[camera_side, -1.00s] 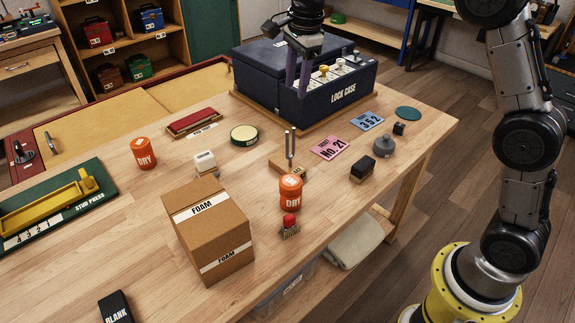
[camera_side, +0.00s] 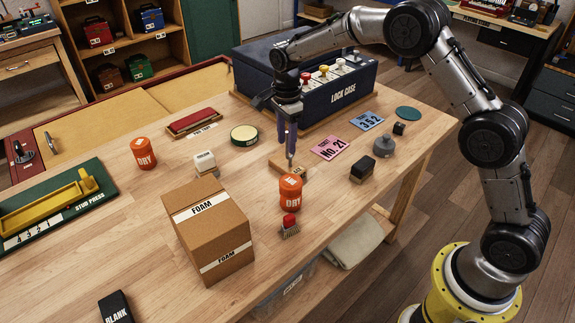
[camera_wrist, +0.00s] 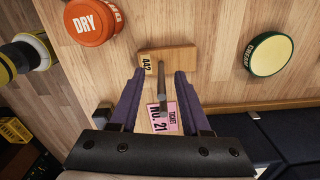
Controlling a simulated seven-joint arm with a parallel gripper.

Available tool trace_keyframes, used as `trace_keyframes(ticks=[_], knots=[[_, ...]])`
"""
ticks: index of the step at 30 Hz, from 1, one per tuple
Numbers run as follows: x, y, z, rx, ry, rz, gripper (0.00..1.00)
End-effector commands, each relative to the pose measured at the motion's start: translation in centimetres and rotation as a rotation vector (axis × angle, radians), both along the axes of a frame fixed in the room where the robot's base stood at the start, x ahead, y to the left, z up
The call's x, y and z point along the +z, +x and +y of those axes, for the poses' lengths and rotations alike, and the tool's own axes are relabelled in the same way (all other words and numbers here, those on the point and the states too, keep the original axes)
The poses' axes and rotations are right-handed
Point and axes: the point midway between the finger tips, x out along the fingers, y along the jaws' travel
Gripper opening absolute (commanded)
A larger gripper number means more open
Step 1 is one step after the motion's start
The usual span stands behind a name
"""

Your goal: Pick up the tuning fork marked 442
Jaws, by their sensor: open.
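The tuning fork (camera_wrist: 162,90) stands upright on a small wooden block (camera_wrist: 178,58) with a yellow tag reading 442 in the wrist view. In the side view the block (camera_side: 277,165) shows behind an orange DRY tub, and the fork is mostly hidden by my fingers. My gripper (camera_wrist: 160,76) is open, pointing down, with one purple finger on each side of the fork and gaps visible between. In the side view my gripper (camera_side: 288,152) is just above the block.
The orange DRY tub (camera_side: 290,190) stands close in front of the block. The FOAM box (camera_side: 208,230) is at front left, and the pink No. 21 ticket (camera_side: 330,148) lies to the right. The LOCK CASE (camera_side: 335,98) stands behind. A round green-rimmed tin (camera_side: 244,135) is behind left.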

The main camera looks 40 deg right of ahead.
Motion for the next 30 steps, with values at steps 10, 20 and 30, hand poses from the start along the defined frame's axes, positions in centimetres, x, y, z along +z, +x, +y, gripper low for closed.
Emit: trace_keyframes(ticks=[10, 20, 30], knots=[[-4.4, 0.1, -0.3, 0.000, -0.001, 0.003, 0.47], [-5.1, 0.2, -0.3, 0.000, 0.000, 0.001, 0.47], [-5.1, 0.2, -0.3, 0.000, 0.000, 0.001, 0.00]])
